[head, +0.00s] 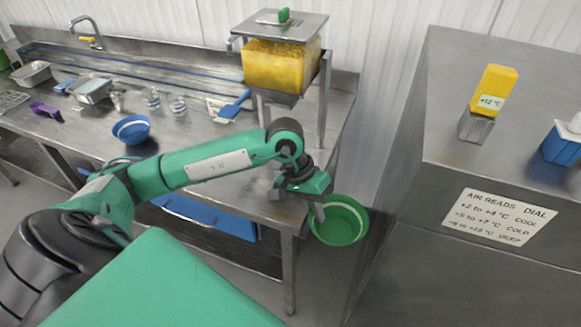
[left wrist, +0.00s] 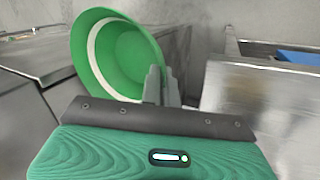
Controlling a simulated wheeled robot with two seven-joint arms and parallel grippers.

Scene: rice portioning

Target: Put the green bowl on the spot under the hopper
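The green bowl (head: 345,222), with a white band inside, hangs tilted past the right end of the steel table in the head view. My left gripper (head: 318,208) is at its left rim. In the left wrist view the bowl (left wrist: 118,55) fills the upper left, and the fingers of my left gripper (left wrist: 160,88) are closed on its rim. The hopper (head: 280,66), with yellow contents, stands on legs at the table's right end, behind my left arm. The spot under it cannot be made out; my arm hides part of the area. My right gripper is not in view.
A blue bowl (head: 132,129), small glasses (head: 178,106), a blue scoop (head: 233,108) and metal trays (head: 92,90) stand on the steel table (head: 190,128). The hopper's legs (head: 322,105) flank the space below it. A tall steel cabinet (head: 440,130) stands at right, with a gap between.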

